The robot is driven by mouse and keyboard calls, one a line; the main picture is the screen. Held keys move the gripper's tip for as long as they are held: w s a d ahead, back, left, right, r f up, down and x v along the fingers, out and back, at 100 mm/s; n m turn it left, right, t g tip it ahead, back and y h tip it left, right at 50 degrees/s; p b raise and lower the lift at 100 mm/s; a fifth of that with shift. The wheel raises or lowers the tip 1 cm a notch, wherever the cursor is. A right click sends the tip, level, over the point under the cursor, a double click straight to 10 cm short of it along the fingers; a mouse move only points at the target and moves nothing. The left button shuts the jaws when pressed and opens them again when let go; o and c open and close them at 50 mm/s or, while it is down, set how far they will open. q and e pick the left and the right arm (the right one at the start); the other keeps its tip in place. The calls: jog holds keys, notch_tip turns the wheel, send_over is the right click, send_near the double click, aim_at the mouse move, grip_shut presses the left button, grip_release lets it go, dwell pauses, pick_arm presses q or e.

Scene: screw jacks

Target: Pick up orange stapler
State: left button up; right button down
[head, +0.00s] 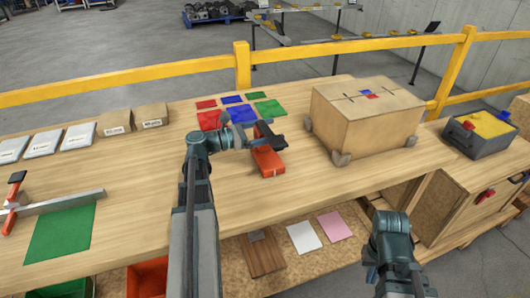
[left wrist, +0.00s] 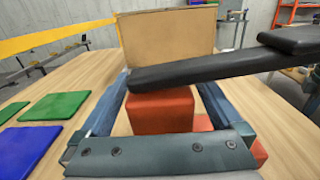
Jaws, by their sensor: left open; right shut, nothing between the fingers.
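The orange stapler (head: 267,160) lies on the wooden workbench, left of the cardboard box. In the left wrist view its orange body (left wrist: 162,110) stands between my fingers, with a long black bar (left wrist: 200,70) across its top. My left gripper (head: 264,137) is open at the stapler's far end. Its two bluish fingers lie to either side of the orange part, and in the left wrist view a gap shows beside it. My left gripper hides part of the stapler. My right gripper (head: 372,254) is shut and empty, low in front of the bench; its fingertips are hard to make out.
A large cardboard box (head: 365,118) stands right of the stapler. Red, blue and green mats (head: 240,114) lie behind it. A toolbox (head: 480,133) is at the far right. Small boxes (head: 115,122) and a clamp (head: 50,208) are at left. A yellow rail (head: 150,76) runs behind.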

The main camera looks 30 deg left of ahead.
pick_arm(q)
jog(key=shift+w+d, duration=0.3)
jog(key=shift+w, duration=0.1)
grip_shut()
